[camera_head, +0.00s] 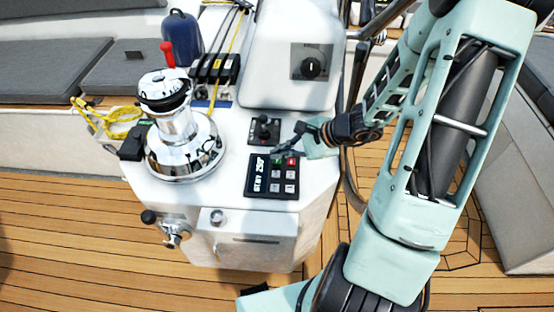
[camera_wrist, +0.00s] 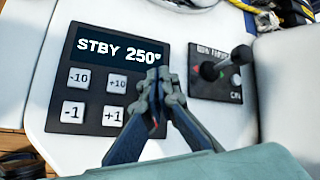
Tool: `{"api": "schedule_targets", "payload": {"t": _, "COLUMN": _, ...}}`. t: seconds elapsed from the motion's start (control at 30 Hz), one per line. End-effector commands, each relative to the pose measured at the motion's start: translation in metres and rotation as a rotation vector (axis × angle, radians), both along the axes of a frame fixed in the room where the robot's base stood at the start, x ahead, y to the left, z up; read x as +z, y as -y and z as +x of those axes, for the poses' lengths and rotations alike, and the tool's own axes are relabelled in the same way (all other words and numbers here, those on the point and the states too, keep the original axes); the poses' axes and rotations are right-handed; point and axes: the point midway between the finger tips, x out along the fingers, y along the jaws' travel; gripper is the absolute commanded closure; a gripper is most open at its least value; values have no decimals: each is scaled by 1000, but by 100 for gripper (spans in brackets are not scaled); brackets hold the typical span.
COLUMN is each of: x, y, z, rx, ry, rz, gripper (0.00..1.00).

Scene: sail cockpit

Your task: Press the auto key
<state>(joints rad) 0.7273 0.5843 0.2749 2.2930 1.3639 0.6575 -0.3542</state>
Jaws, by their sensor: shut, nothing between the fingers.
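The autopilot panel (camera_head: 262,189) is a black unit on the white console. Its display (camera_wrist: 118,51) reads STBY 250° in the wrist view. Light grey keys marked -10 (camera_wrist: 79,78), +10 (camera_wrist: 115,84), -1 (camera_wrist: 73,111) and +1 (camera_wrist: 112,115) show there. In the head view a green key (camera_head: 279,161) and a red key (camera_head: 292,161) sit at the panel's far end; no auto label is readable. My gripper (camera_wrist: 158,76) is shut and empty over that end, hiding the green key in the wrist view. I cannot tell whether its tips touch.
A joystick panel (camera_wrist: 228,75) sits right beside the autopilot panel. A chrome winch (camera_head: 180,125) stands left on the console. A raised housing with a round knob (camera_head: 311,67) rises behind. A red-handled lever (camera_head: 168,54) and yellow rope (camera_head: 120,110) are farther left.

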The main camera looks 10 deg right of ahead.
Motion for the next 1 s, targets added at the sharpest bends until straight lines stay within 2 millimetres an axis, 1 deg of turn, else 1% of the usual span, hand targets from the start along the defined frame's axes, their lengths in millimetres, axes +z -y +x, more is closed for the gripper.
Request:
{"api": "schedule_targets", "payload": {"t": 0.4, "x": -10, "y": 0, "z": 0, "rx": 0, "ry": 0, "rz": 0, "gripper": 100}}
{"api": "schedule_targets", "payload": {"t": 1.0, "x": -10, "y": 0, "z": 0, "rx": 0, "ry": 0, "rz": 0, "gripper": 100}}
